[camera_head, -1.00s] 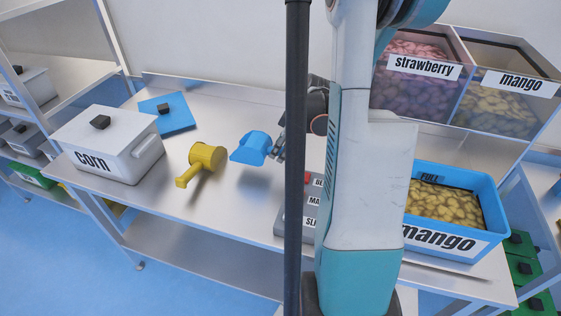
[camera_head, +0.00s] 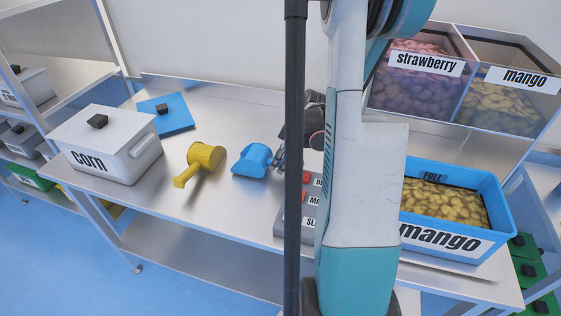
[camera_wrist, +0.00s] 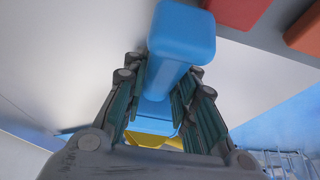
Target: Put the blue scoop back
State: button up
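The blue scoop (camera_head: 252,161) is low over the steel table, apparently resting on it, just right of the yellow scoop (camera_head: 200,163). My gripper (camera_head: 280,158) is at its right end, partly hidden behind a dark vertical pole. In the wrist view, the blue scoop's handle (camera_wrist: 180,40) runs between my gripper's two fingers (camera_wrist: 165,90), which close in on it from both sides. The scoop's bowl lies beyond the fingers, mostly hidden, with a bit of the yellow scoop (camera_wrist: 150,138) behind.
A white corn bin (camera_head: 120,150) and a blue lid (camera_head: 175,122) are at the left. A grey button panel (camera_head: 309,208) is close to the right of my gripper. A blue mango tub (camera_head: 480,250) stands at the right, below strawberry (camera_head: 415,95) and mango (camera_head: 505,105) bins. The table front is clear.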

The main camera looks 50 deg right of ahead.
jog(key=shift+o, duration=1.3)
jog(key=shift+r, duration=0.1)
jog(key=shift+r+p, duration=0.6)
jog(key=shift+p, duration=0.1)
jog(key=p+v, duration=0.3)
jog(key=v, duration=0.8)
jog(key=shift+s+r, duration=0.25)
jog(key=shift+r, duration=0.05)
